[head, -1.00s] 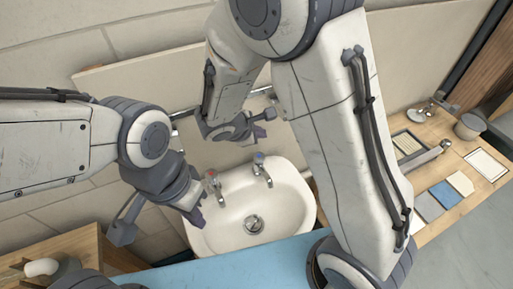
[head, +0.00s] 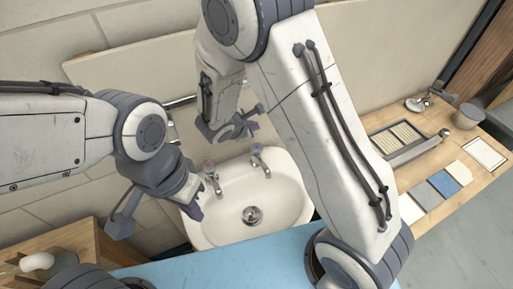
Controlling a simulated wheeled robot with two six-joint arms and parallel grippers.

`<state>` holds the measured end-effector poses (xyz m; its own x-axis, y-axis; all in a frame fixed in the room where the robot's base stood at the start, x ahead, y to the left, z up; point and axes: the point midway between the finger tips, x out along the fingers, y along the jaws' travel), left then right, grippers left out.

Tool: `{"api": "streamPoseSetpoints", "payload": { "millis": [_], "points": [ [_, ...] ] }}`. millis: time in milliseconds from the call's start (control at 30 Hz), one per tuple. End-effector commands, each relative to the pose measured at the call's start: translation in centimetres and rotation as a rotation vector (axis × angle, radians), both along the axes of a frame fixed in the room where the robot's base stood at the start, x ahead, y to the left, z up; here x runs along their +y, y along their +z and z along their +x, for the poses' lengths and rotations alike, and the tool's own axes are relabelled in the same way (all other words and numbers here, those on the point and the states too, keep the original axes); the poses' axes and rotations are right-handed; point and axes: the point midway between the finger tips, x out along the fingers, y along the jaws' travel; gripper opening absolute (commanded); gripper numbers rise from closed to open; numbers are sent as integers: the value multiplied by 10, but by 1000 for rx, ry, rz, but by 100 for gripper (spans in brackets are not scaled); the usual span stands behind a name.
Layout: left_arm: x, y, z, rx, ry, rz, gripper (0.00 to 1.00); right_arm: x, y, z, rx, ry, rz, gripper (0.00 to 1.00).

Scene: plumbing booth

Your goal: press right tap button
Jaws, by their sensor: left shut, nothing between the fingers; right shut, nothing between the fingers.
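The white sink (head: 284,207) stands in the middle of the head view, with its drain showing. The left tap (head: 211,178), with a red-marked top, and the right tap (head: 260,161), with a blue-marked top, stand on its back rim. My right gripper (head: 250,121) is shut and empty, above and behind the right tap and apart from it. My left gripper (head: 192,201) is shut and empty, at the left rim of the sink beside the left tap; I cannot tell whether it touches the rim.
A blue surface (head: 225,262) lies along the front of the sink. A wooden counter (head: 457,205) at the right holds sample tiles (head: 443,184), a tray (head: 397,137) and a grey cup (head: 467,116). A wooden cabinet (head: 75,240) stands at the lower left.

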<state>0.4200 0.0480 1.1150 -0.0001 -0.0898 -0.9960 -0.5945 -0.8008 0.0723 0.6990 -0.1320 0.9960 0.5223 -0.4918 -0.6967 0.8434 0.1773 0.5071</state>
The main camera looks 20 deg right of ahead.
Motion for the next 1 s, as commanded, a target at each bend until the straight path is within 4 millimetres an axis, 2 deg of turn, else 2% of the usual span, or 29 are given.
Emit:
{"api": "streamPoseSetpoints", "payload": {
  "millis": [33, 233, 300, 400, 533, 1000],
  "points": [
    [0, -8, 0, 0, 0, 0, 0, 0, -12, 0, 2, 1, -1, 0],
    [0, -26, 0, 0, 0, 0, 0, 0, -42, 0, 2, 1, -1, 0],
    [0, -38, 0, 0, 0, 0, 0, 0, -53, 0, 0, 0, 0, 0],
    [0, -48, 0, 0, 0, 0, 0, 0, -62, 0, -1, 1, 0, 0],
    [0, -54, 0, 0, 0, 0, 0, 0, -66, 0, -1, 0, 0, 0],
    [0, -53, 0, 0, 0, 0, 0, 0, -65, 0, 0, 0, 0, 0]
  ]
}}
